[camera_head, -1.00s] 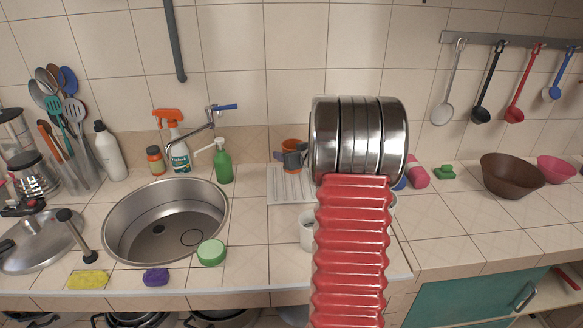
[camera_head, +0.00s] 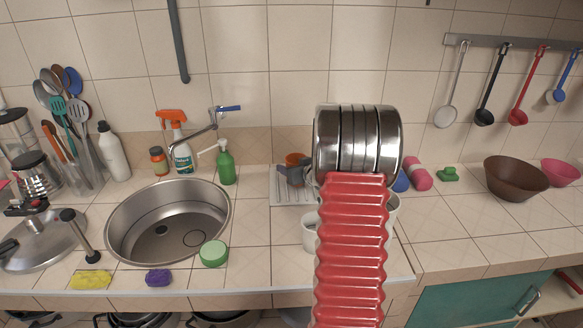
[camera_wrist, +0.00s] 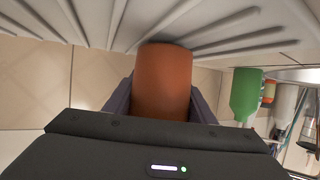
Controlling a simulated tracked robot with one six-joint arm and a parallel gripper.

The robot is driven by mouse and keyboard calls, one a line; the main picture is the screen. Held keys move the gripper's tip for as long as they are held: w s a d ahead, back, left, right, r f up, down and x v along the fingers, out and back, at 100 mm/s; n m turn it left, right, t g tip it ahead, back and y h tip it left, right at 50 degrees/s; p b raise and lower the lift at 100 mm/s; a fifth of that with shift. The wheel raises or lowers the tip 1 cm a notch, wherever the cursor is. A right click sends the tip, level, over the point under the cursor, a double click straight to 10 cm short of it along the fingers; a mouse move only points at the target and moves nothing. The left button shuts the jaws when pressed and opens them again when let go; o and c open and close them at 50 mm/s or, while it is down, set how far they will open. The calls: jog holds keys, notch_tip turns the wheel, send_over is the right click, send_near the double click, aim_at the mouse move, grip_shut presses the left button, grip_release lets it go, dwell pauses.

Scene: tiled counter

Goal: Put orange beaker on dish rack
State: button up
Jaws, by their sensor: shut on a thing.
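The orange beaker (camera_wrist: 163,70) is between the two dark fingers of my gripper (camera_wrist: 162,95) in the wrist view, with a finger against each side. In the head view the beaker (camera_head: 296,158) shows as a small orange top above my grey gripper (camera_head: 294,175), just left of my arm. The dish rack (camera_head: 285,198) is white and ribbed and lies on the counter below the beaker. In the wrist view the rack's ribs (camera_wrist: 225,30) spread right behind the beaker's far end. I cannot tell whether they touch. My arm hides the rack's right part.
A white mug (camera_head: 309,232) stands in front of the rack, partly behind my arm. A green soap bottle (camera_head: 226,165) and the sink (camera_head: 165,225) are to the left. A pink bottle (camera_head: 418,175) and a brown bowl (camera_head: 515,178) are to the right, with bare counter before them.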

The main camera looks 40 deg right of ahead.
jog(key=shift+f, duration=0.1)
jog(key=o, duration=1.4)
jog(key=shift+c, duration=0.2)
jog(key=v, duration=1.2)
